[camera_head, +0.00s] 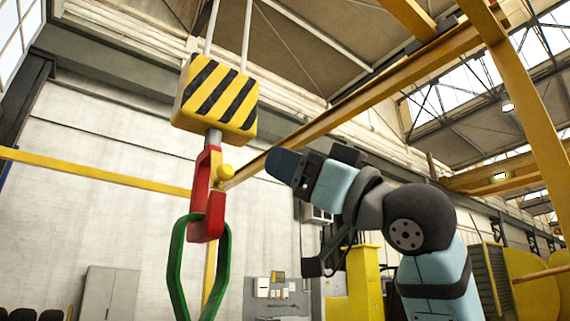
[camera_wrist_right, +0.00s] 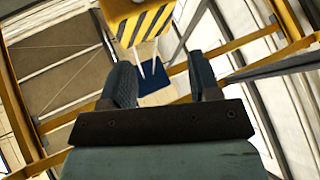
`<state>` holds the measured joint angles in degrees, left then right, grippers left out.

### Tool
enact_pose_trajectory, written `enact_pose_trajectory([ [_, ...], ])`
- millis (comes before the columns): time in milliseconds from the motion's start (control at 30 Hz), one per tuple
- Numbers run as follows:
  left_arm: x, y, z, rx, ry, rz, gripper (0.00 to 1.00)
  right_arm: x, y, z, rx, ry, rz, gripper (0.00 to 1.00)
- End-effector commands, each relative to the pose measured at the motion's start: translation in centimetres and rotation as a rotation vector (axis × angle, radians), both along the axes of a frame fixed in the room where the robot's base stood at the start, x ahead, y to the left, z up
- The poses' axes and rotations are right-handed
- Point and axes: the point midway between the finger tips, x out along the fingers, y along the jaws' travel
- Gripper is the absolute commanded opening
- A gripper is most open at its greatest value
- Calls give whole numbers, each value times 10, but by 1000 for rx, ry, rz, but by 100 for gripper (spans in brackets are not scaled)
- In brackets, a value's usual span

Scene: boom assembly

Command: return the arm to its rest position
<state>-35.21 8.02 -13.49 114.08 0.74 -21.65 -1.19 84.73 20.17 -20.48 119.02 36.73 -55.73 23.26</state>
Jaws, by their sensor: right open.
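My right gripper (camera_head: 285,164) is raised at the middle of the head view, its fingers pointing left. It also shows in the right wrist view (camera_wrist_right: 162,82), where the two dark fingers stand apart with nothing between them held. To its left in the picture is a red hook link (camera_head: 207,200) with a yellow knob (camera_head: 225,172); a gap shows between them and the fingers. The red link hangs below a yellow-and-black striped block (camera_head: 216,95), and a green ring (camera_head: 178,270) hangs through it. My left gripper is not in view.
The striped block also shows at the top of the right wrist view (camera_wrist_right: 147,22). A yellow beam (camera_head: 370,85) crosses behind my right arm, and a yellow post (camera_head: 525,120) stands at the right. A grey cabinet (camera_head: 110,293) stands low at the left.

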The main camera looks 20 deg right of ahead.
Motion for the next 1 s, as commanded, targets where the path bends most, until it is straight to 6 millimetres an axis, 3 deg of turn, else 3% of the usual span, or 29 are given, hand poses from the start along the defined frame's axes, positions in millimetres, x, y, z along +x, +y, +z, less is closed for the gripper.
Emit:
enact_pose_trajectory([
  [433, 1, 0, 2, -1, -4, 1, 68, 1, 0, 0, 0, 0, 0, 56],
  [567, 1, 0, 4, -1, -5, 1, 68, 16, 0, -11, 5, 23, -5, 56],
  [667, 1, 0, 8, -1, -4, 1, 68, 47, -2, -39, 15, 73, -16, 56],
  [767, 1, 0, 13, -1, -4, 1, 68, 90, -4, -85, 27, 142, -37, 56],
  [900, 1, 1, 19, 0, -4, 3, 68, 142, -9, -163, 40, 245, -75, 56],
  [1000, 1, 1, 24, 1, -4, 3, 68, 169, -12, -225, 44, 318, -107, 56],
])
